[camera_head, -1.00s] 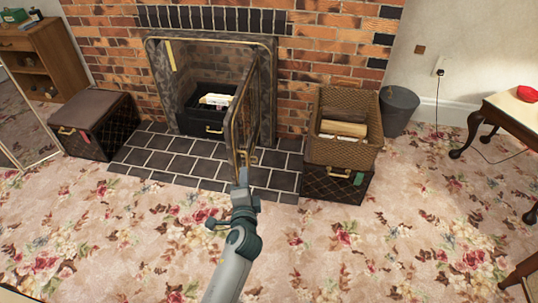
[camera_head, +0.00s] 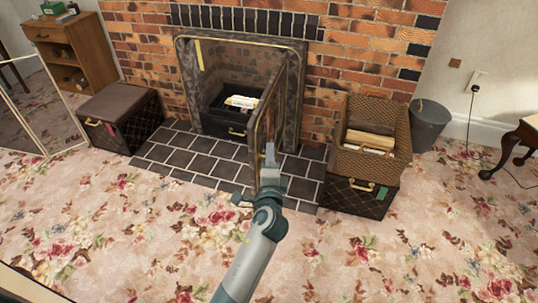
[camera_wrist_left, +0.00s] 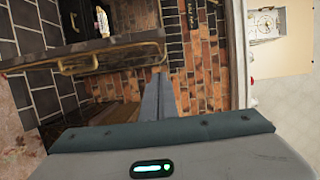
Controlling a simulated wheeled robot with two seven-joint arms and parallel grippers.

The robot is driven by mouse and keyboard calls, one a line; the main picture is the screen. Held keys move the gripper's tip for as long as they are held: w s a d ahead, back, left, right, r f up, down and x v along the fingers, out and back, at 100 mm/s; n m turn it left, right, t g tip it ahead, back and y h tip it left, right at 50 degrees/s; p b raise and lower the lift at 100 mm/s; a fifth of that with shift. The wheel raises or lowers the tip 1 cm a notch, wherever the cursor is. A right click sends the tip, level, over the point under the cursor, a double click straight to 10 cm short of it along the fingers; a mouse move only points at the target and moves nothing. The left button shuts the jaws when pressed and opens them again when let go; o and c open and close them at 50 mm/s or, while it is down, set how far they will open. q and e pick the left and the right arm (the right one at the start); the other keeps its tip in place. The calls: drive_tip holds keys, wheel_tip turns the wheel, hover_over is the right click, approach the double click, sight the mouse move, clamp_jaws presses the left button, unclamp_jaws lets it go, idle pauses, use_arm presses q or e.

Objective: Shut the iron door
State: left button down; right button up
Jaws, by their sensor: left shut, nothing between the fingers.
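The iron door (camera_head: 265,125) of the fireplace stands open, swung out toward me from the right side of the opening. In the left wrist view the door (camera_wrist_left: 100,46) is a dark slab at upper left with a brass bar handle (camera_wrist_left: 85,66). My left gripper (camera_head: 270,150) is shut and empty, in front of the door's free edge and along its right side. In the left wrist view its closed fingers (camera_wrist_left: 158,92) point up just beside the door's end; I cannot tell whether they touch it. My right gripper is not in view.
The fireplace opening (camera_head: 225,75) holds a black box (camera_head: 230,127) with papers. A dark tiled hearth (camera_head: 190,160) lies in front. A wicker basket (camera_head: 372,165) on a patterned trunk (camera_head: 357,195) stands close right of the door. Another trunk (camera_head: 120,120) is left. The floral carpet is clear.

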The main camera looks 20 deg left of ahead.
use_arm(q)
drive_tip(key=w+a, duration=0.6)
drive_tip(key=w, duration=0.1)
idle(0.3)
drive_tip(key=shift+a, duration=0.1)
